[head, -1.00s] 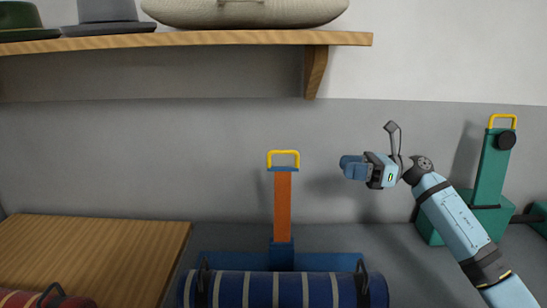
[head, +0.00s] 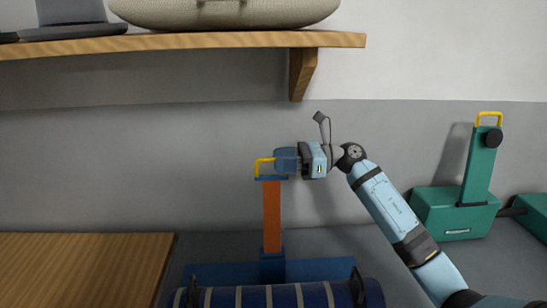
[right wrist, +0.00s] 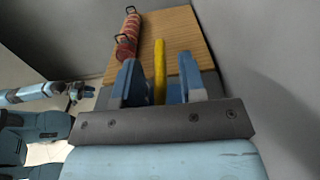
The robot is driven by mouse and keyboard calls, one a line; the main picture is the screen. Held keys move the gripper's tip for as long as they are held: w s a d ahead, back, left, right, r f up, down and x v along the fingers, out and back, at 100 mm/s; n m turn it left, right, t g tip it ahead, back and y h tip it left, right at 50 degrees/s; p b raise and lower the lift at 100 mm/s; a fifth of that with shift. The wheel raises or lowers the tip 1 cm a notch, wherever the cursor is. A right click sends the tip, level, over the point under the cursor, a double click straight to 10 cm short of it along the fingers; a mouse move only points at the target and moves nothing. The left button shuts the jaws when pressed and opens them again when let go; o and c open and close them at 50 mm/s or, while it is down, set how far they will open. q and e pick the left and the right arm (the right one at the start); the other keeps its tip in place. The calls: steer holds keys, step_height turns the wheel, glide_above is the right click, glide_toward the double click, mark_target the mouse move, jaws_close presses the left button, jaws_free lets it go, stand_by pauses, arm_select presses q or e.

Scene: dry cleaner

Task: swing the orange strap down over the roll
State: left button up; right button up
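The orange strap (head: 271,218) stands upright behind the blue striped roll (head: 275,297), rising from a blue base (head: 208,272). A yellow handle (head: 258,165) tops the strap. My right gripper (head: 280,160) is at that handle, reaching in from the right. In the right wrist view the yellow handle (right wrist: 159,60) stands between the two blue fingers of the right gripper (right wrist: 158,85), with gaps on both sides, so they are open around it. My left arm (right wrist: 35,92) shows small at the left of that view; its gripper is unclear.
A wooden shelf (head: 180,42) with hats and a woven bag hangs above. A green device (head: 480,170) with its own yellow handle stands to the right. A wooden board (head: 85,265) lies at left; a red roll (right wrist: 127,38) rests on it.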

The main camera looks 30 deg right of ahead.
steer(key=shift+x, duration=1.2)
steer(key=shift+d, duration=0.1)
jaws_close()
